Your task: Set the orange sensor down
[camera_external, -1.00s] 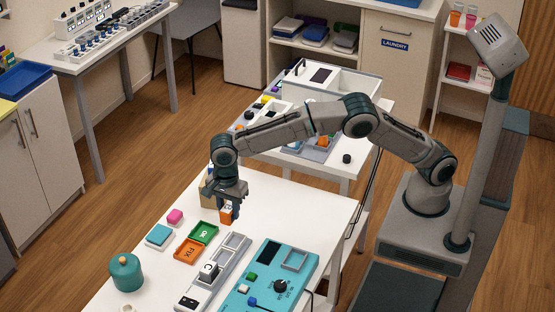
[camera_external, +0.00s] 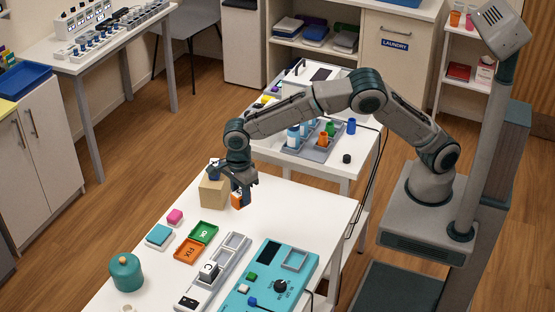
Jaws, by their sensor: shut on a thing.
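My gripper (camera_external: 241,197) points down over the far part of the white table (camera_external: 318,205). It is shut on the orange sensor (camera_external: 237,201), a small orange block with a pale face. The fingers hide part of the sensor. I cannot tell whether its underside touches the table. A tan box (camera_external: 213,193) stands just left of the gripper, with a dark blue item (camera_external: 214,170) at its top.
A green OK tray (camera_external: 204,232), an orange FIX tray (camera_external: 188,251), a grey slotted rail (camera_external: 216,284) and a teal panel (camera_external: 268,276) lie nearer. A teal jar (camera_external: 126,272) stands at left. Bare tabletop lies right of the gripper.

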